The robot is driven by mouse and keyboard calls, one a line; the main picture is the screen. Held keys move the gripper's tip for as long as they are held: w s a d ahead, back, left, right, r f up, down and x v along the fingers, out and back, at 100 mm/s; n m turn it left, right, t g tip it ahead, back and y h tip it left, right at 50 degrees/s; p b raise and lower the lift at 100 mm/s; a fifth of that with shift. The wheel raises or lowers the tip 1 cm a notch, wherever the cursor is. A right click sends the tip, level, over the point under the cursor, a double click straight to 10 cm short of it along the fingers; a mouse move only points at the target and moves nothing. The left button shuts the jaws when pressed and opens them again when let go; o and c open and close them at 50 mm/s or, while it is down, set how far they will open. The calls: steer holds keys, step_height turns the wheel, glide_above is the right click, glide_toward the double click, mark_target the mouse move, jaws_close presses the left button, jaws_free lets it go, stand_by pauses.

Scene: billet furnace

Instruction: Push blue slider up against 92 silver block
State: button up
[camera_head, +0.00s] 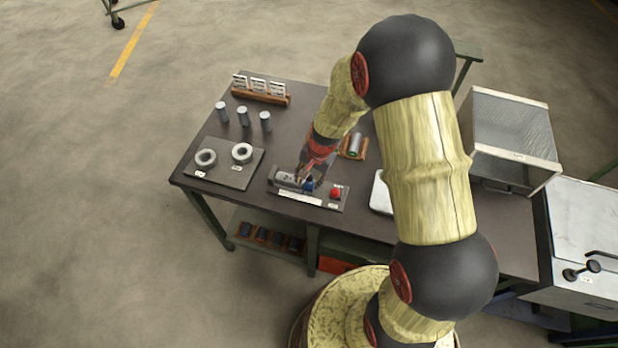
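The blue slider (309,185) is a small blue piece on a grey fixture plate (322,204) near the front edge of the dark table. A silver block (287,180) lies on the same plate, left of the blue slider; any number on it is too small to read. My gripper (303,180) is low over the plate, between or just above the silver block and the slider. Its fingers are small and partly hide both things. I cannot tell whether it touches the slider, or whether it is open or shut.
A red button (335,192) sits at the plate's right end. Two grey rings lie on a plate (232,179) to the left. Three grey cylinders (243,116) stand behind them. A wooden rack (259,97) is at the back.

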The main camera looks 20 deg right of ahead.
steer(key=shift+c, duration=1.2)
steer(key=c, duration=0.8)
steer(key=shift+w, duration=0.1)
jaws_close()
